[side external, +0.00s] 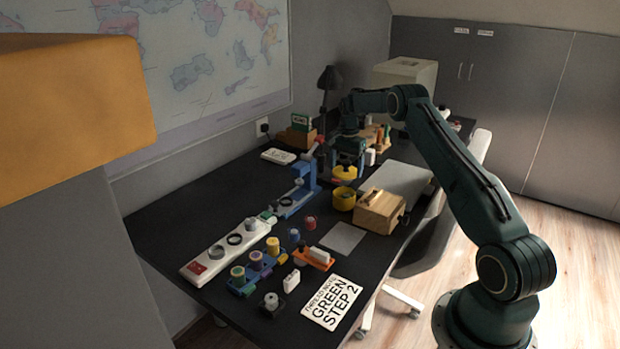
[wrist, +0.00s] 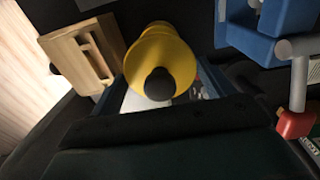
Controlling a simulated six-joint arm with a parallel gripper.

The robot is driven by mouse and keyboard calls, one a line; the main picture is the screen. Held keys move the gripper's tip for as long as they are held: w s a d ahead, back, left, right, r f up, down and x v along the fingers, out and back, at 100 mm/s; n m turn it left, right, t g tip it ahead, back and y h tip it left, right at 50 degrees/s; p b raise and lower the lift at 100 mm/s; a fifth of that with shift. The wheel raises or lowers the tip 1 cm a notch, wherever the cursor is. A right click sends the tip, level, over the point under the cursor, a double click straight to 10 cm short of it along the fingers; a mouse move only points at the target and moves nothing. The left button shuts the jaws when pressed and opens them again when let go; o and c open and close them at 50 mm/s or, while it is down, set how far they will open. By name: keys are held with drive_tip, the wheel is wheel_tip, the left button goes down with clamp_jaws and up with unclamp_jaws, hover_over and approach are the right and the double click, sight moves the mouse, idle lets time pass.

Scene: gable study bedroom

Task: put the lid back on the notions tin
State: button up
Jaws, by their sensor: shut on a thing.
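The yellow notions tin (side external: 343,201) stands open on the dark desk, left of a wooden box. My gripper (side external: 347,160) is shut on the yellow lid (side external: 345,173), which it holds apart from the tin, above and behind it in the side view. In the wrist view the lid (wrist: 150,62) sits between the fingers of my gripper (wrist: 160,82), with its dark knob (wrist: 158,84) towards the camera. More yellow shows just beyond the lid there; I cannot tell clearly where lid and tin divide.
A wooden box (side external: 380,211) stands close to the tin's right. A blue stand press (side external: 298,195) stands to its left. A grey sheet (side external: 342,238), spools, small trays and a white card (side external: 332,302) lie nearer the front. A grey mat (side external: 398,182) lies behind the box.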

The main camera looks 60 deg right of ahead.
drive_tip(key=shift+f, duration=0.15)
drive_tip(key=shift+f, duration=3)
drive_tip(key=shift+f, duration=0.2)
idle(0.5)
drive_tip(key=o, duration=0.9)
drive_tip(key=shift+r, duration=0.1)
drive_tip(key=shift+r, duration=3.4)
